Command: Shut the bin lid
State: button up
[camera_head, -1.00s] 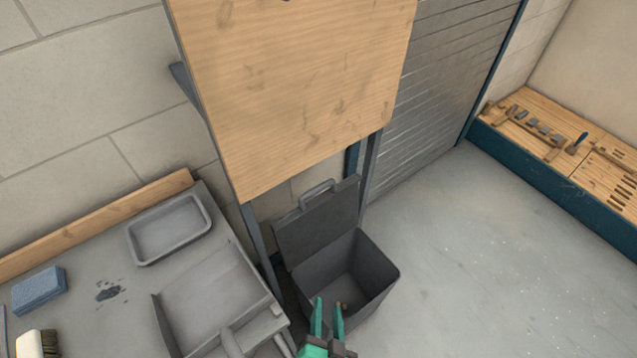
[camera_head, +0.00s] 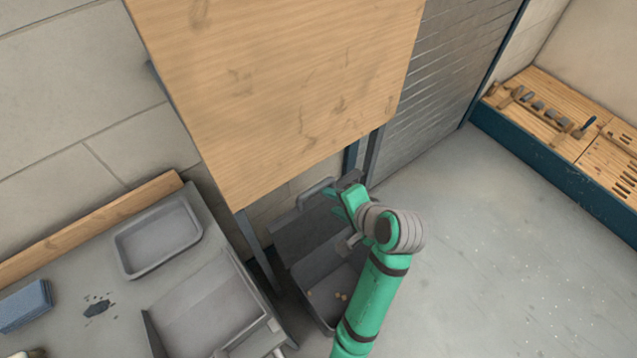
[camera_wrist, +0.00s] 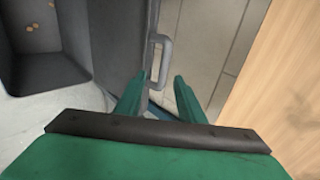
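The dark grey bin (camera_head: 322,277) stands on the floor below the wooden board, with its lid (camera_head: 292,238) raised and leaning back. The lid's looped handle (camera_head: 316,190) is at its top edge. My green gripper (camera_head: 338,202) is beside the handle, its arm crossing over the bin's right side and hiding part of it. In the wrist view my gripper (camera_wrist: 158,88) is open, fingers apart. The handle (camera_wrist: 160,58) shows between and just beyond the fingertips; I cannot tell whether they touch it.
A large wooden board (camera_head: 285,95) hangs close above the bin and lid. A grey bench (camera_head: 70,270) with a tray (camera_head: 158,240) stands at left. Small brown bits (camera_head: 341,296) lie in the bin. The floor (camera_head: 500,270) at right is clear.

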aim_at(316, 190)
jog(key=x, duration=0.6)
jog(key=w+r+x, duration=0.1)
jog(key=x, duration=0.3)
jog(key=shift+a, duration=0.1)
jog(key=shift+s, duration=0.1)
grip_shut()
